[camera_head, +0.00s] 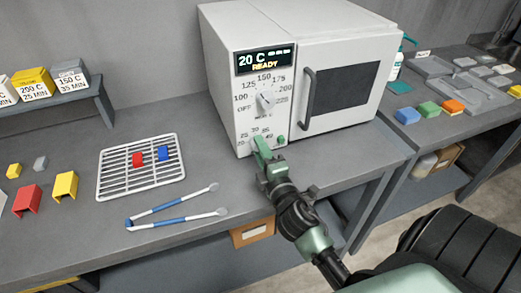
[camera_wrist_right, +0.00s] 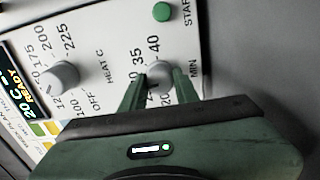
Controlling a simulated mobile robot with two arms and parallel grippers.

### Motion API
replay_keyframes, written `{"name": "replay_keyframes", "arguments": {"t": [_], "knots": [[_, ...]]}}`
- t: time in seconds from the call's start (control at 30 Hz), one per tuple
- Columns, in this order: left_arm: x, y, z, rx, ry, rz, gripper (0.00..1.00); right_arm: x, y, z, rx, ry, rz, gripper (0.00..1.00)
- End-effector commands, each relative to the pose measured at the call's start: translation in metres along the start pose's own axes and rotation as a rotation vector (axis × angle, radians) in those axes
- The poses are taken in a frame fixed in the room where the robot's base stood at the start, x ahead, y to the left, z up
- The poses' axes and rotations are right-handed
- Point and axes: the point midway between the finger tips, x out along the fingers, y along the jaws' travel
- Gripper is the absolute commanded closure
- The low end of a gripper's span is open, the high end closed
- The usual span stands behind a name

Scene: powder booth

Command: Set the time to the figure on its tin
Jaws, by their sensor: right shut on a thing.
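The white oven (camera_head: 330,75) stands on the bench; its display (camera_head: 265,60) reads 20 C READY. Its heat knob (camera_head: 266,100) is above the time knob, and it also shows in the right wrist view (camera_wrist_right: 62,77). My right gripper (camera_head: 262,148) is at the lower dial, its fingers either side of the grey time knob (camera_wrist_right: 159,77) and shut on it. The figures 35 and 40 show beside it; its pointer is not clear. A yellow tin (camera_head: 34,85) reads 200 C 25 MIN; a grey tin (camera_head: 70,78) reads 150 C 35 MIN. My left gripper is out of view.
A wire rack (camera_head: 108,180) holds a small red piece (camera_head: 137,159) and a blue piece (camera_head: 163,153). Blue-handled tongs (camera_head: 170,222) lie in front. Red (camera_head: 28,200) and yellow (camera_head: 65,186) brackets are at left. A green start button (camera_wrist_right: 162,12) is near the time knob.

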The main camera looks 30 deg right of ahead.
Motion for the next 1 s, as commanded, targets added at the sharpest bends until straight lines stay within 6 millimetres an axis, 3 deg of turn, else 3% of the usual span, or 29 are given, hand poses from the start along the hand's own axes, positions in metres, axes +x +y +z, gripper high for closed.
{"name": "replay_keyframes", "arguments": {"t": [0.33,0.83,0.87,0.9,0.93,1.0], "knots": [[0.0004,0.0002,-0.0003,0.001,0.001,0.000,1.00,0.0003,0.0009,-0.0002,0.121,-0.003,0.003,1.00],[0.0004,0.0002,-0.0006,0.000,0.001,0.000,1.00,0.0003,0.0009,-0.0003,0.136,-0.003,0.003,1.00],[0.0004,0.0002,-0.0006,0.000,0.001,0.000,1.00,0.0003,0.0009,-0.0003,0.136,-0.003,0.003,0.64],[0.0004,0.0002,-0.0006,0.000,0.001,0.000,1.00,0.0004,0.0009,-0.0002,0.136,-0.003,0.003,0.53],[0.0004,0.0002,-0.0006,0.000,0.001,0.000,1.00,0.0003,0.0009,-0.0003,0.136,-0.003,0.003,0.48],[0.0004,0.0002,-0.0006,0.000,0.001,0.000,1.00,0.0003,0.0007,-0.0002,0.135,-0.003,0.002,0.48]]}}
